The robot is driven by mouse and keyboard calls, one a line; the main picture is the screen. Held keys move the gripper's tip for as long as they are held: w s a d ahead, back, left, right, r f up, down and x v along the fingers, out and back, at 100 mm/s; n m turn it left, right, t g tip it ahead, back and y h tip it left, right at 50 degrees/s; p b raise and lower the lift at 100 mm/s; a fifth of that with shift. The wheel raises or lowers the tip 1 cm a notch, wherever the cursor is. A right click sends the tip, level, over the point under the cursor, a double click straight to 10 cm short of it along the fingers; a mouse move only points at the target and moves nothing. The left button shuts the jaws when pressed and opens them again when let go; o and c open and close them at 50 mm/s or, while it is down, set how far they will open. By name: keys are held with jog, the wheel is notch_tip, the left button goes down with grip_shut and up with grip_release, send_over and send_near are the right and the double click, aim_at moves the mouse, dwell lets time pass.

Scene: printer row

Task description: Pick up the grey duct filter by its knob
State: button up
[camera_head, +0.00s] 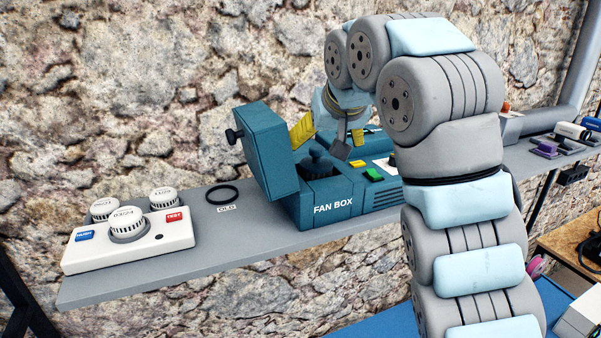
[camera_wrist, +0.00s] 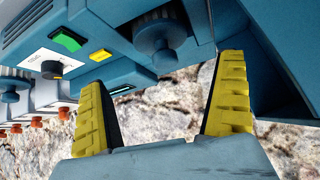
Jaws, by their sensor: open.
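The teal fan box (camera_head: 330,209) sits on the grey shelf, with its lid (camera_head: 268,150) swung up on the left. A dark blue-grey round part with a knob (camera_head: 318,158) sits in its opening, apparently the duct filter. In the wrist view this filter (camera_wrist: 160,40) shows at the top middle, its knob facing me. My gripper (camera_head: 331,136) is above the opening, with yellow finger pads. The wrist view shows its fingers (camera_wrist: 163,72) open, with nothing between them; the knob is beyond the fingertips, apart from them. My arm hides the box's right end.
A white unit (camera_head: 130,250) with three white dated caps stands at the shelf's left. A black ring (camera_head: 223,195) lies by an "OLD" label (camera_head: 227,209). Green (camera_head: 373,175) and yellow (camera_head: 357,163) buttons are on the box. The raised lid stands close left of my gripper.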

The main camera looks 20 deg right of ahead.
aim_at(319, 154)
jog(key=shift+s+a, duration=0.25)
jog(key=shift+a+f+g, duration=0.1)
jog(key=shift+f+g, duration=0.2)
jog(key=shift+b+x, duration=1.75)
jog(key=shift+b, duration=0.25)
jog(key=shift+w+p, duration=0.25)
jog(key=shift+p, duration=0.1)
jog(key=shift+p+x, duration=0.6)
jog(key=shift+x, duration=1)
jog(key=c, duration=1.3)
jog(key=shift+o, duration=0.2)
jog(key=shift+r, duration=0.15)
